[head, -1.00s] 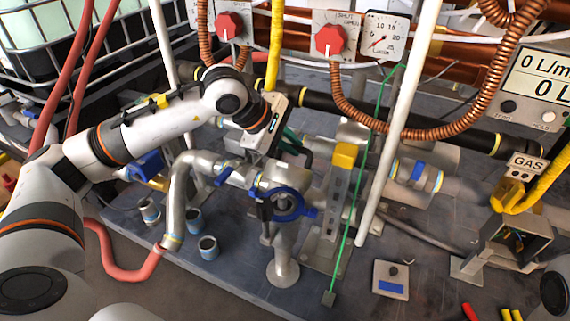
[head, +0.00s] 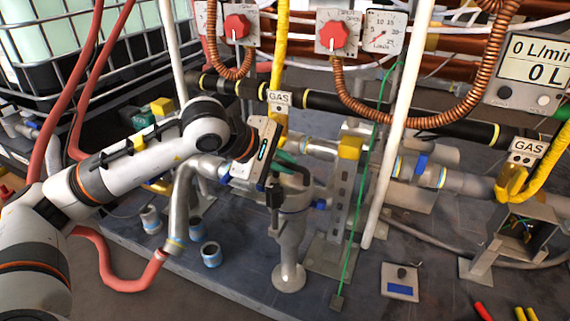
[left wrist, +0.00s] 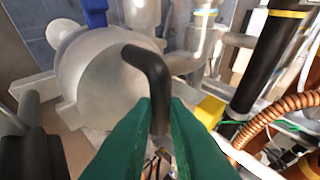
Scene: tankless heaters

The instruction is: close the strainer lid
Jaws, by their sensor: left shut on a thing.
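The strainer (head: 290,235) is a grey upright metal body on a round foot, near the middle of the head view. Its round pale grey lid (left wrist: 92,85) fills the left of the left wrist view and has a bent black handle (left wrist: 150,62). My left gripper (left wrist: 160,108) has its green fingers shut on this handle. In the head view the left gripper (head: 287,163) is at the top of the strainer and partly hides the lid area. My right gripper is not in view.
A yellow-topped valve (head: 350,147) and a thin green cable (head: 362,190) stand right of the strainer. A white post (head: 395,150) rises beyond them. Grey cups (head: 211,254) and a pink hose (head: 130,285) are at left. A small device (head: 400,281) lies at right.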

